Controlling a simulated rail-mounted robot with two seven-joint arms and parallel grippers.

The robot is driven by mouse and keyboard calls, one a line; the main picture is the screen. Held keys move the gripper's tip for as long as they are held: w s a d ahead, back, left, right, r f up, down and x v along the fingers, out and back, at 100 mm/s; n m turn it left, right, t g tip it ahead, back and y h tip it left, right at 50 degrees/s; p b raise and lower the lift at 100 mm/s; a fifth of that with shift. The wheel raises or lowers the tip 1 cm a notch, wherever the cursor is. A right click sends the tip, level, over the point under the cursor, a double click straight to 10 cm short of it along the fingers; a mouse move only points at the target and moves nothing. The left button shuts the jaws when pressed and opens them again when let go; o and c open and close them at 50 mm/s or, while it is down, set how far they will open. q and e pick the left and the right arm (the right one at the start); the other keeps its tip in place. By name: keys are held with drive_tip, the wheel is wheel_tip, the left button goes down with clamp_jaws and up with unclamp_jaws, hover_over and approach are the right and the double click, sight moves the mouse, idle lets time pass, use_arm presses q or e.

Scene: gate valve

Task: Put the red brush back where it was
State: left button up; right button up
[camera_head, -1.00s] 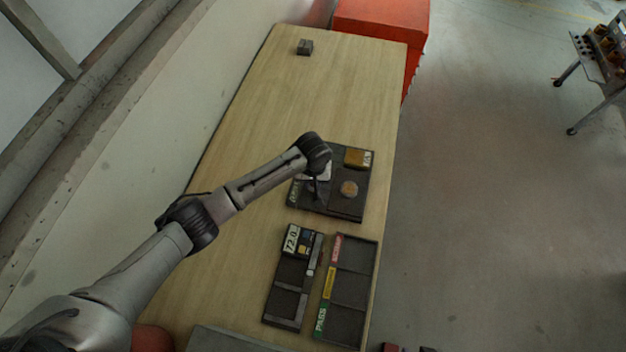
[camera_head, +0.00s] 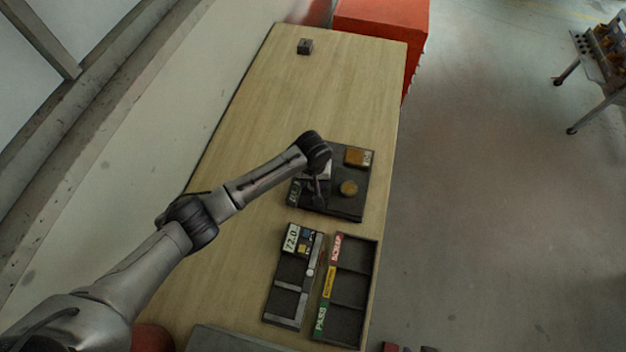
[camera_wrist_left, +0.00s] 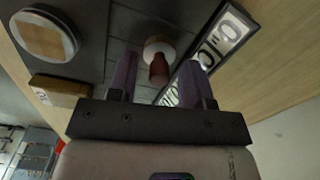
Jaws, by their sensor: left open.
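The red brush (camera_wrist_left: 159,68) shows in the left wrist view as a short reddish-brown handle with a pale round end against the dark tray (camera_wrist_left: 95,35). My left gripper (camera_wrist_left: 158,76) is open, with one purple finger on each side of the handle. I cannot tell whether either finger touches it. In the head view my left gripper (camera_head: 318,188) is over the left part of the tray (camera_head: 342,208), and I cannot make out the brush there. My right gripper is not in view.
The tray also holds an orange box (camera_head: 358,156) and a round yellowish disc (camera_head: 348,188). Nearer are a dark case with a 72.0 label (camera_head: 291,273) and a sorting tray with coloured labels (camera_head: 350,290). A small dark block (camera_head: 305,47) stands far off. The table between is clear.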

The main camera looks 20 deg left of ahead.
use_arm(q)
wheel_tip(320, 180, up, 12)
idle(0.5)
